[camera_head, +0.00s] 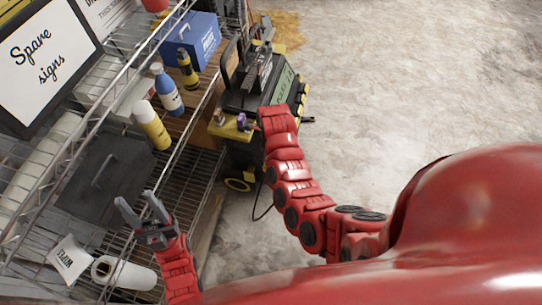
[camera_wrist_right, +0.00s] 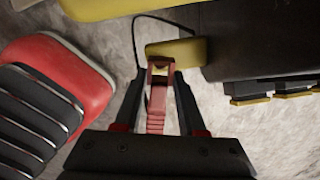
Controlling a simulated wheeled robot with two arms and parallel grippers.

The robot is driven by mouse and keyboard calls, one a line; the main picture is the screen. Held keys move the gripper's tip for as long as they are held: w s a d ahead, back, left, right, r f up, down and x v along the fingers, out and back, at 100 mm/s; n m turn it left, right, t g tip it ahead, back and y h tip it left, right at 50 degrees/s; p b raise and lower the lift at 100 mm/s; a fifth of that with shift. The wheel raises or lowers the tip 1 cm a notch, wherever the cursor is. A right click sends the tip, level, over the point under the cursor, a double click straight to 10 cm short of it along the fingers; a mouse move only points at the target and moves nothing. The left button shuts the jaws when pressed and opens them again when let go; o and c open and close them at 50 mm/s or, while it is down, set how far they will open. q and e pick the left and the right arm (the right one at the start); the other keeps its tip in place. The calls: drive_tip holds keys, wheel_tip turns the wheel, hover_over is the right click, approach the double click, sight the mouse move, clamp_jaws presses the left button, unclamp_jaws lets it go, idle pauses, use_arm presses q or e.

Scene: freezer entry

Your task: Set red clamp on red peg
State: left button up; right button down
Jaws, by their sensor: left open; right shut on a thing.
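A red clamp (camera_wrist_right: 157,100) is between the dark fingers of my right gripper (camera_wrist_right: 160,78), which is shut on it. The clamp's open far end overlaps a yellow block or ledge (camera_wrist_right: 188,50) in the right wrist view; I cannot tell whether they touch. In the head view my right arm reaches to the black and yellow cart (camera_head: 262,85), and its gripper and the clamp are hidden or too small to make out. I cannot pick out a red peg. My left gripper (camera_head: 142,212) is open and empty beside the wire shelf.
The cart's yellow ledge (camera_head: 230,131) carries a small purple item (camera_head: 243,122). A wire shelf on the left holds a yellow bottle (camera_head: 152,125), a blue and white bottle (camera_head: 167,92), a blue toolbox (camera_head: 190,38) and a paper roll (camera_head: 125,273). The concrete floor at right is clear.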

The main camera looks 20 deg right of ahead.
drive_tip(key=shift+f+b, duration=1.1)
drive_tip(key=shift+f, duration=0.1)
drive_tip(key=shift+c, duration=2)
unclamp_jaws()
wheel_tip(320, 180, up, 7)
drive_tip(key=shift+w+p, duration=0.1)
drive_tip(key=shift+p, duration=0.35)
wheel_tip(320, 180, up, 10)
drive_tip(key=p, duration=0.7)
drive_tip(key=shift+r, duration=0.25)
